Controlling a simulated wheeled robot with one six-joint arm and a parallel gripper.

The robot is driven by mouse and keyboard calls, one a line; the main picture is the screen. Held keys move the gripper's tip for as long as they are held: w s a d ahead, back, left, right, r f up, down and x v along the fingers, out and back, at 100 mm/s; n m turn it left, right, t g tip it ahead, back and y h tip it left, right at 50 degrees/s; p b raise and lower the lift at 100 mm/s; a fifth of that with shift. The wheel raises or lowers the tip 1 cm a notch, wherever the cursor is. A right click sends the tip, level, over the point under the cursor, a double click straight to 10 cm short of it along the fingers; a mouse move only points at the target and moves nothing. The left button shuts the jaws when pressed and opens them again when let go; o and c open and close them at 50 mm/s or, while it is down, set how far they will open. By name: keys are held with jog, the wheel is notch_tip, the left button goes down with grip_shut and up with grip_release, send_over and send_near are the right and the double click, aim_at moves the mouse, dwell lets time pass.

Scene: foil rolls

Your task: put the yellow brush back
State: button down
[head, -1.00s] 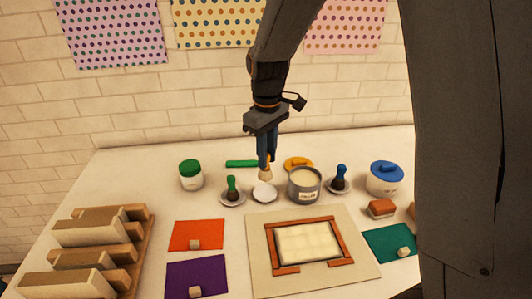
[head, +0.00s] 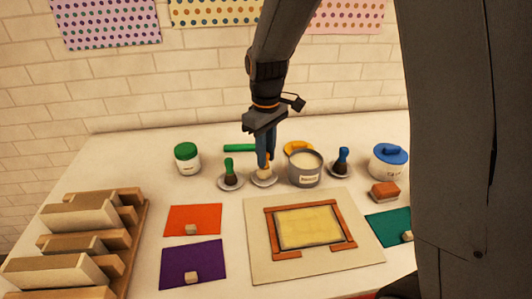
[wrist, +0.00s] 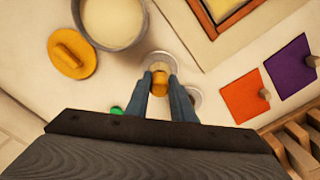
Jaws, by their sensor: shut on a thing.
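The yellow brush (wrist: 160,79) is between the two blue fingers of my gripper (wrist: 160,90) in the wrist view. In the head view my gripper (head: 266,160) points down and is shut on the brush, whose pale lower end (head: 263,174) shows below the fingers. The brush looks upright over a small white saucer (head: 264,183), also in the wrist view (wrist: 161,58). I cannot tell whether it rests on the saucer or is just above it. The fingers hide much of the handle.
A grey open pot (head: 305,172) stands close right, with a yellow lid (head: 298,148) behind it. A green brush (head: 229,171) sits on a saucer at left, a blue brush (head: 342,160) at right. A wooden frame (head: 268,240) lies in front. Wooden racks (head: 120,240) stand at left.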

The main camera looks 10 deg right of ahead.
jog(key=shift+f, duration=0.6)
dwell(0.9)
jog(key=c, duration=1)
grip_release()
jog(key=shift+r, duration=0.15)
jog(key=shift+r+p, duration=3.45)
jog(key=shift+r, duration=0.95)
jog(key=shift+f, duration=0.1)
